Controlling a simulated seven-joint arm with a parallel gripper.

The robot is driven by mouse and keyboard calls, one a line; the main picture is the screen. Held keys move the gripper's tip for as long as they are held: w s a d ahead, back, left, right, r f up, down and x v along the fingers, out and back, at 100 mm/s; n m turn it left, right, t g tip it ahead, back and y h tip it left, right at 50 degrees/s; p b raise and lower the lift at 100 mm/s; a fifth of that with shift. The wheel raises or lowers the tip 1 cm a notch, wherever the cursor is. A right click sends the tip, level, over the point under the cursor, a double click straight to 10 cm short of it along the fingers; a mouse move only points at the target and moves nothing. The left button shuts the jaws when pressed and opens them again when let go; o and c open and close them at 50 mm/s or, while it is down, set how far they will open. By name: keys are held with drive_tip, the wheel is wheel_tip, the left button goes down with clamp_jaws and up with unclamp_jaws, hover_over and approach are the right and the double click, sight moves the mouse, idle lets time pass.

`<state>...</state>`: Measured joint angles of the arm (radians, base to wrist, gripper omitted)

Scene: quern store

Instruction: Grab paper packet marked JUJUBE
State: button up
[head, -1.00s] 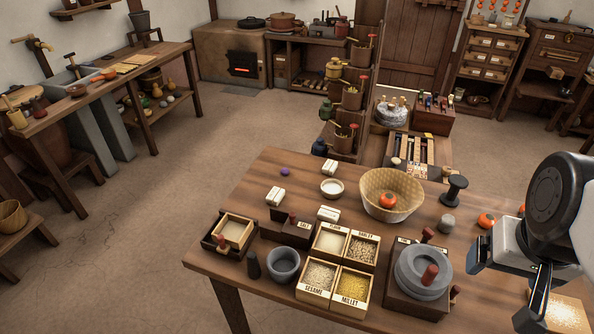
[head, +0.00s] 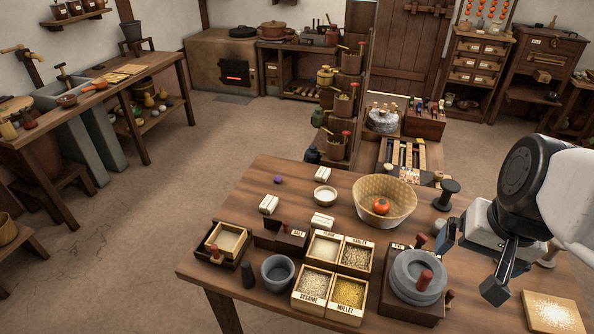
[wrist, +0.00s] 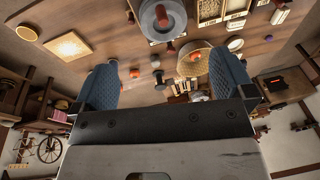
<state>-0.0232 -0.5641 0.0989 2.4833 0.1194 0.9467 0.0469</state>
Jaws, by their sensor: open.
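Several small white tied packets lie on the table in the head view. One packet (head: 269,204) is at the left, another (head: 322,221) is behind the grain boxes, and one more (head: 325,174) is further back by the small white bowl. Their markings are too small to read, so I cannot tell which is JUJUBE. My gripper (head: 471,263) is open and empty over the right part of the table, right of the stone quern and well apart from the packets. In the wrist view my gripper (wrist: 165,82) shows both blue fingers spread with nothing between them.
A woven basket (head: 366,207) holding an orange fruit and a stone quern (head: 415,270) lie between my gripper and the packets. Grain boxes (head: 330,282), a grey mortar (head: 278,271) and a small bowl (head: 325,196) crowd the table. A black spool (head: 446,194) stands right of the basket.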

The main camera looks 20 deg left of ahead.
drive_tip(key=w+a+f+m+g+y, duration=0.2)
drive_tip(key=w+a+f+m+y, duration=0.3)
drive_tip(key=w+a, duration=0.7)
drive_tip(key=w+a+f+m+g+y, duration=0.1)
drive_tip(key=w+a+f+m+y, duration=0.35)
drive_tip(key=w+a, duration=0.75)
drive_tip(key=w+a+f+m+y, duration=0.1)
drive_tip(key=w+a+f+m, duration=0.3)
drive_tip(key=a+f, duration=0.75)
drive_tip(key=m+t+y, duration=0.2)
drive_tip(key=m, duration=0.2)
approach(265, 200)
drive_tip(key=shift+a+f, duration=0.1)
drive_tip(key=shift+a, duration=0.85)
drive_tip(key=shift+a+f, duration=0.15)
drive_tip(key=shift+f, duration=0.1)
drive_tip(key=shift+x, duration=1.25)
drive_tip(key=shift+a, duration=0.1)
